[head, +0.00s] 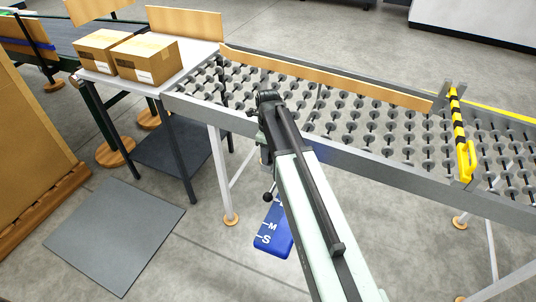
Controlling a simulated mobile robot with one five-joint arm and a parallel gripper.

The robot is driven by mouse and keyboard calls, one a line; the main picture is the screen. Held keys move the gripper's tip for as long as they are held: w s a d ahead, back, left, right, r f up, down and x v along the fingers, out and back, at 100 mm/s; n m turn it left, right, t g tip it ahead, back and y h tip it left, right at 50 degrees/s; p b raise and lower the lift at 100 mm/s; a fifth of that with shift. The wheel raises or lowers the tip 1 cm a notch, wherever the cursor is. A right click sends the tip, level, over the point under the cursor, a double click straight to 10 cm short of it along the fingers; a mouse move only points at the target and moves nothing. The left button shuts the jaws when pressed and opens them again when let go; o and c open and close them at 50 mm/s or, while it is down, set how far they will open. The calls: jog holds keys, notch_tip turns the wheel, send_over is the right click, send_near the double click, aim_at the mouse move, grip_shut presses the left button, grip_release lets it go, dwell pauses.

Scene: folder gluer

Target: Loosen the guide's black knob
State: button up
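My arm reaches up from the bottom right to its dark end (268,98) at the near rail of the roller conveyor. The fingers of my gripper cannot be made out there. A small round black knob (268,197) shows just left of my arm, below the conveyor. It is above a blue plate (272,232) marked M and S, which my arm partly covers. I cannot tell whether this is the guide's knob. A long wooden guide board (330,76) runs along the conveyor's far side. I see no contact between my arm and the knob.
The roller conveyor (370,163) spans the right side. A yellow-and-black striped bar (457,118) with a yellow handle (467,160) crosses it. Two cardboard boxes (146,60) stand on a table at upper left. A grey mat (115,235) lies on open floor.

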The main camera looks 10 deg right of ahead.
jog(key=c, duration=0.4)
jog(key=shift+n, duration=0.3)
jog(key=n, duration=0.3)
jog(key=shift+n, duration=0.4)
jog(key=n, duration=0.9)
jog(key=shift+w+n, duration=0.1)
jog(key=shift+n, duration=2.1)
